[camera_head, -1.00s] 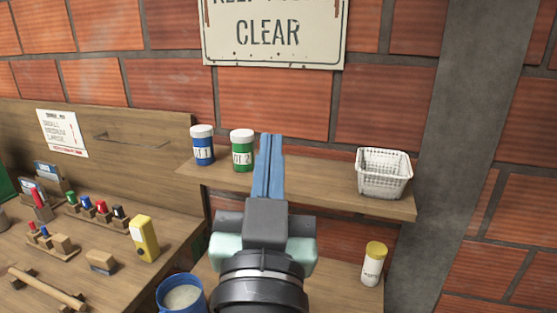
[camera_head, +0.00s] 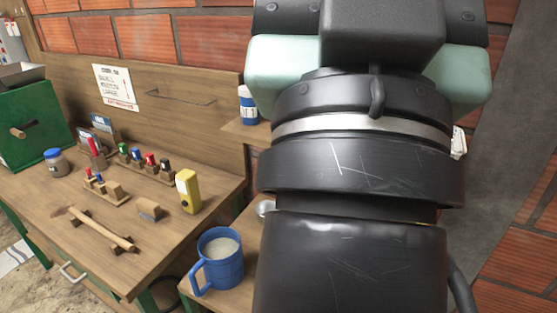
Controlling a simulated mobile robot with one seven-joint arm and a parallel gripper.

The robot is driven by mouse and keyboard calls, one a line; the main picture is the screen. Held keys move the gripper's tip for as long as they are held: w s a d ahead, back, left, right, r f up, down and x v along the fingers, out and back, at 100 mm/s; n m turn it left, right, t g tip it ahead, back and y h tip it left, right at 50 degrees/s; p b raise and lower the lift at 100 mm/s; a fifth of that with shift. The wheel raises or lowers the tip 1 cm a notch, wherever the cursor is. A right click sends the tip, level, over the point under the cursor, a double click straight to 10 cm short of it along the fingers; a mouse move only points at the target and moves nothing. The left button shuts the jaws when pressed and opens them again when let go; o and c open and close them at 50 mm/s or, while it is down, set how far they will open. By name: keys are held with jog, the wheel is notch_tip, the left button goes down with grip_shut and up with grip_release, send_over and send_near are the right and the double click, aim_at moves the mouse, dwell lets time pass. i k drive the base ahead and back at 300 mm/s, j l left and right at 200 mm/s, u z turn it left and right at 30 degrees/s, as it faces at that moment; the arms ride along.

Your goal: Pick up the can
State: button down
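Which thing is the can is not certain. A blue canister with a white lid and a "1" label (camera_head: 248,104) stands on the wall shelf (camera_head: 245,131), just left of my arm. A yellow upright container (camera_head: 188,191) stands at the right side of the workbench. My gripper (camera_head: 383,32) is at the top centre, seen from behind and very close. Its fingers are out of sight, so I cannot see whether it is open or holds anything. My arm hides most of the shelf, including where the green-labelled canister stood.
A blue mug (camera_head: 220,262) stands on the lower surface. A green box (camera_head: 30,130) is at the left. A brick wall stands behind.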

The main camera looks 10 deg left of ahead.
aim_at(219, 249)
jog(key=i+u, duration=0.1)
jog(key=i, duration=0.25)
jog(key=i+l, duration=0.2)
jog(key=i, duration=0.15)
jog(key=u, duration=1.65)
